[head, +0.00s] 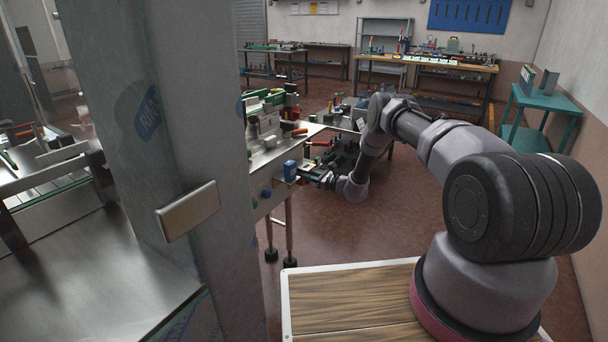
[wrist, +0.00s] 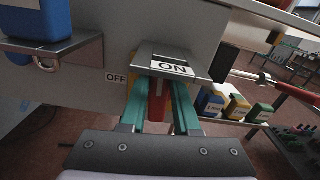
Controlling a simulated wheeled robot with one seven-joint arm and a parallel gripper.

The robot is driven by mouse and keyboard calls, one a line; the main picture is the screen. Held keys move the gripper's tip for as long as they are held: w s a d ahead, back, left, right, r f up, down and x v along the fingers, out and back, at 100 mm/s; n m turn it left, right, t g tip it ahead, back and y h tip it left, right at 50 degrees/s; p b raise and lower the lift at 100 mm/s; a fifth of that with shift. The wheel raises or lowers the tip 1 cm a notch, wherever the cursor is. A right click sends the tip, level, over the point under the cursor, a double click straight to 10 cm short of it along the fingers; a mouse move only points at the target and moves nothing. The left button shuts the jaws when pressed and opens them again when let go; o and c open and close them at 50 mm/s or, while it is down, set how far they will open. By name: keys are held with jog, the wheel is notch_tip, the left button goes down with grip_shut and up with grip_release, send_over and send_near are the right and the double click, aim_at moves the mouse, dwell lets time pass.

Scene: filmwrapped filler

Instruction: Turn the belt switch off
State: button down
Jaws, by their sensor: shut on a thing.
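The belt switch has a red handle (wrist: 158,106), seen in the wrist view below a metal plate (wrist: 150,52) with a white ON label (wrist: 172,68). An OFF label (wrist: 116,78) is on the grey panel to the left of the handle. My gripper (wrist: 162,92) has its teal fingers on both sides of the red handle and is shut on it. The plate hides the upper end of the handle. In the head view my gripper (head: 318,178) is at the side of the machine bench (head: 262,180), and the switch cannot be made out.
A blue container (wrist: 38,18) stands on a small metal shelf (wrist: 60,46) left of the switch. Several small bins (wrist: 236,106) lie beyond to the right. In the head view, a film-wrapped post (head: 165,100) with a metal plate stands left. Floor right of the bench is open.

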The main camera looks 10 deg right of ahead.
aim_at(301, 182)
jog(key=n, duration=0.4)
jog(key=s+a+f+n, duration=0.1)
jog(key=n, duration=0.3)
jog(key=s+f+n, duration=0.1)
jog(key=n, duration=0.4)
jog(key=shift+a, duration=0.15)
jog(key=shift+f+n, duration=0.25)
jog(key=shift+n, duration=0.7)
jog(key=shift+f+n, duration=0.2)
jog(key=shift+n, duration=0.75)
jog(key=c, duration=0.6)
grip_release()
jog(key=shift+c, duration=0.2)
jog(key=v, duration=1)
jog(key=shift+s+d, duration=0.3)
